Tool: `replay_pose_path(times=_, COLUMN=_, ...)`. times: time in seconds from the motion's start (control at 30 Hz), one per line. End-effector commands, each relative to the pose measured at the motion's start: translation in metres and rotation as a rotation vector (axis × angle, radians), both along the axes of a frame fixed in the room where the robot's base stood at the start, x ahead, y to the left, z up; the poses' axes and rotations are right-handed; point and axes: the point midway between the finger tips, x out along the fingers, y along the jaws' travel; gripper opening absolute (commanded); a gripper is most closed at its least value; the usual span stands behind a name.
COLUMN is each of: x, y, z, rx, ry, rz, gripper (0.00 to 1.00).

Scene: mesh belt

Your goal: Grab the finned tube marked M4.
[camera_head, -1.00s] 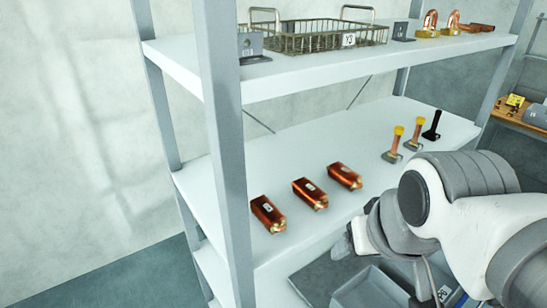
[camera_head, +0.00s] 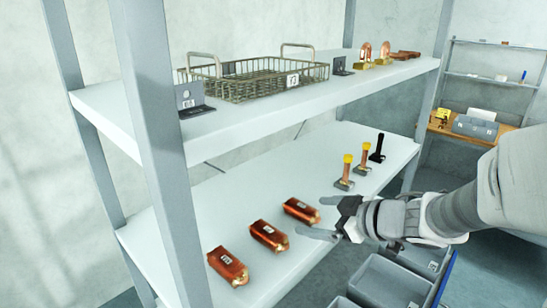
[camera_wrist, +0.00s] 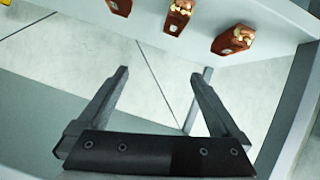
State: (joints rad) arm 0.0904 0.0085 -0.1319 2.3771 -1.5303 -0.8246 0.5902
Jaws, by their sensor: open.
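Three copper-red finned tubes lie in a row on the middle shelf: a near one (camera_head: 228,266), a middle one (camera_head: 269,236) and a far one (camera_head: 300,211). Each has a small white label, too small to read, so I cannot tell which is M4. My gripper (camera_head: 322,217) is open and empty, at the shelf's front edge just right of the far tube. In the wrist view my open fingers (camera_wrist: 160,75) point toward the shelf, and the tubes (camera_wrist: 178,16) (camera_wrist: 235,39) (camera_wrist: 119,6) show along the top edge, beyond the fingertips.
The middle shelf (camera_head: 190,208) also bears two yellow-topped copper pieces (camera_head: 346,170) and a black one (camera_head: 377,148) farther back. The upper shelf (camera_head: 250,112) overhangs, with a wire basket (camera_head: 265,87). A grey upright (camera_head: 160,150) stands at left. Grey bins (camera_head: 390,284) are below my arm.

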Motion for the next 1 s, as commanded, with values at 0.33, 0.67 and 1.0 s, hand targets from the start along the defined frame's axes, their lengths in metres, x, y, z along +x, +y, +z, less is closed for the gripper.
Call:
replay_pose_path(times=0.33, x=-0.060, y=0.036, z=-0.038, rx=0.133, ry=0.223, rz=0.336, gripper=1.00)
replay_pose_path(times=0.67, x=-0.048, y=0.088, z=-0.068, rx=0.139, ry=0.234, rz=0.355, gripper=1.00)
replay_pose_path(times=1.0, x=-0.032, y=0.134, z=-0.094, rx=0.138, ry=0.231, rz=0.350, gripper=1.00)
